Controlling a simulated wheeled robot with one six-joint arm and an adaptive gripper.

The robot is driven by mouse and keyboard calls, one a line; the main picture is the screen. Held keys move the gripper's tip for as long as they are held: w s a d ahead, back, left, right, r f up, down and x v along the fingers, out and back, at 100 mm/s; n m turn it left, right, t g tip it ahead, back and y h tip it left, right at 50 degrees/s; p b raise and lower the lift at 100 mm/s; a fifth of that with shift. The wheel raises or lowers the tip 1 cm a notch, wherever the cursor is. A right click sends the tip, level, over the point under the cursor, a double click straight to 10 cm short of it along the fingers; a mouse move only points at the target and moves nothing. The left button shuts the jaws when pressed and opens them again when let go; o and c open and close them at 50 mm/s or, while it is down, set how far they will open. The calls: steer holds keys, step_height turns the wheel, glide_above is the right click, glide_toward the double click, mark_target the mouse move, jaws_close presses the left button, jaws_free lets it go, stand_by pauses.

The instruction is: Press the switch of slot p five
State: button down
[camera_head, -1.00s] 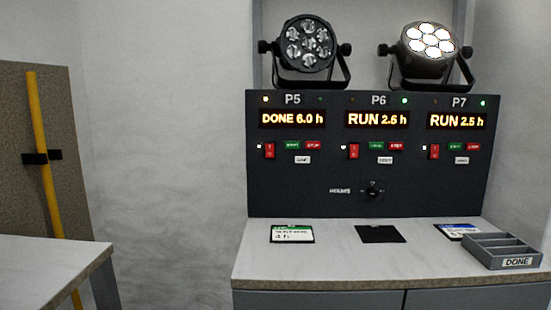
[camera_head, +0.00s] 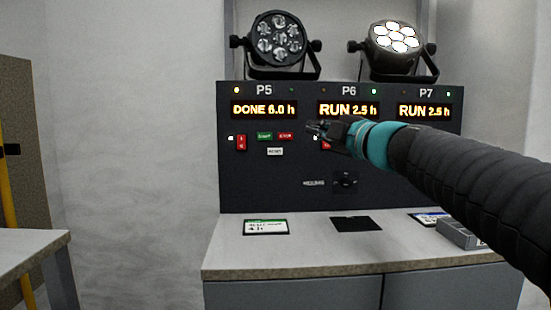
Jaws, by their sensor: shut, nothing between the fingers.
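The P5 slot is the left column of the dark panel (camera_head: 240,185). Its display (camera_head: 264,110) reads DONE 6.0 h, with an amber light lit at upper left. The red rocker switch of P5 (camera_head: 241,142) sits below the display at left, beside a small white light. Green and red buttons and a white button lie to its right. My gripper (camera_head: 312,128) reaches in from the right, shut and empty. It is in front of the panel between the P5 buttons and P6, right of the P5 switch. I cannot tell whether it touches the panel.
The P6 display (camera_head: 348,110) and P7 display (camera_head: 424,110) read RUN 2.5 h. My arm hides most of their controls. An unlit lamp (camera_head: 279,38) and a lit lamp (camera_head: 394,38) stand above. Cards and a grey tray (camera_head: 458,233) lie on the counter (camera_head: 300,254).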

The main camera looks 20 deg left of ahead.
steer(key=s+a+f+n+g+y, duration=0.1)
steer(key=a+f+n+g, duration=0.3)
steer(key=a, duration=0.3)
steer(key=shift+s+f+n+g+b, duration=0.15)
steer(key=shift+n+g+b, duration=0.3)
steer(key=shift+n+g, duration=0.35)
glide_toward(241, 149)
steer(key=s+a, duration=0.1)
steer(key=a, duration=0.3)
steer(key=shift+w+a+f, duration=0.1)
steer(key=shift+w+a, duration=0.15)
steer(key=shift+w, duration=0.3)
steer(key=shift+w+a+f, duration=0.15)
steer(key=shift+w+a, duration=0.1)
steer(key=shift+w, duration=0.35)
steer(key=shift+w+a+f, duration=0.1)
steer(key=shift+w+a, duration=0.15)
steer(key=shift+w, duration=0.3)
